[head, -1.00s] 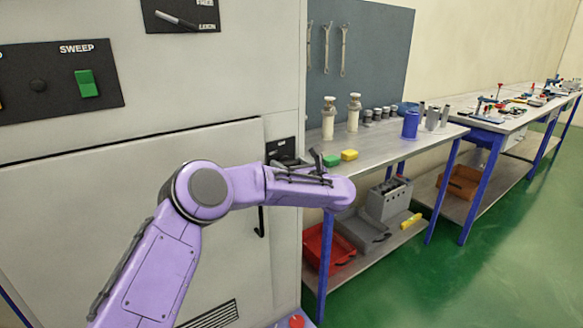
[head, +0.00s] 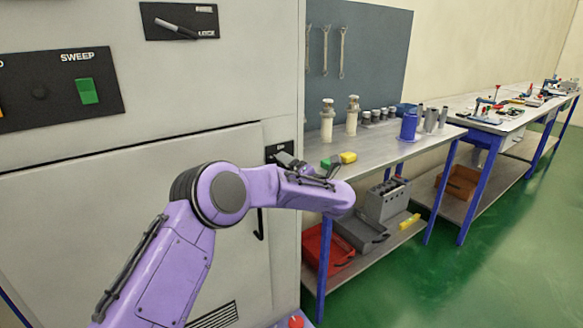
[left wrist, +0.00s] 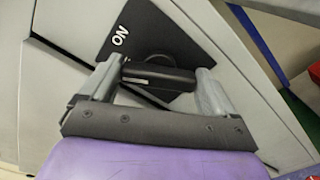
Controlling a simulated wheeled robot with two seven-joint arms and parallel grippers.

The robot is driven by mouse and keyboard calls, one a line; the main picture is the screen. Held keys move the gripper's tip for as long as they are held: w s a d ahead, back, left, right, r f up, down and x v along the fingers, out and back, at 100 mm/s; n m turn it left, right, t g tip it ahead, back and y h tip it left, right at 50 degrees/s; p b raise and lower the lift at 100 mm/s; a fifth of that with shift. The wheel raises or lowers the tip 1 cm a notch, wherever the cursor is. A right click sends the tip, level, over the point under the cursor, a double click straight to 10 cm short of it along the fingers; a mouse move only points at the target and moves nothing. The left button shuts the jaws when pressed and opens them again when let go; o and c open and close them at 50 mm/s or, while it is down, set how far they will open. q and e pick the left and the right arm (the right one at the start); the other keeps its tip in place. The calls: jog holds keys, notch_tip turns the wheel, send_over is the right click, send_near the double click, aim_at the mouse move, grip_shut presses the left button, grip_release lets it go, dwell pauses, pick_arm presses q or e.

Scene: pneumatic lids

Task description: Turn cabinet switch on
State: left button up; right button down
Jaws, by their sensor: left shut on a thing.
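The cabinet switch is a black plate (head: 279,148) with white lettering near the right edge of the grey cabinet (head: 130,210). In the left wrist view the plate (left wrist: 150,32) reads "ON", with a black knob (left wrist: 158,75) below that word. The knob carries a pale mark near its left end. My left gripper (left wrist: 160,77) is shut on the knob, one grey finger at each end. In the head view my left gripper (head: 288,160) reaches the plate, and my purple wrist and the fingers hide the knob. My right gripper is in neither view.
A panel (head: 60,85) with a green SWEEP switch (head: 87,91) and a lever panel (head: 180,21) sit higher on the cabinet. A workbench (head: 385,140) with bottles and small blocks stands close to the right of my wrist. The green floor (head: 480,270) is clear.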

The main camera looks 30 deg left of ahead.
pick_arm(q)
jog(key=m, duration=0.2)
jog(key=m+p, duration=0.2)
jog(key=m, duration=0.1)
jog(key=shift+f+m, duration=0.25)
jog(key=shift+m, duration=0.05)
dwell(0.5)
jog(key=o, duration=0.8)
jog(key=b+v, duration=0.1)
jog(key=v, duration=0.9)
jog(key=shift+s+d+b, duration=0.15)
jog(key=shift+d+b, duration=0.05)
jog(key=shift+b, duration=0.1)
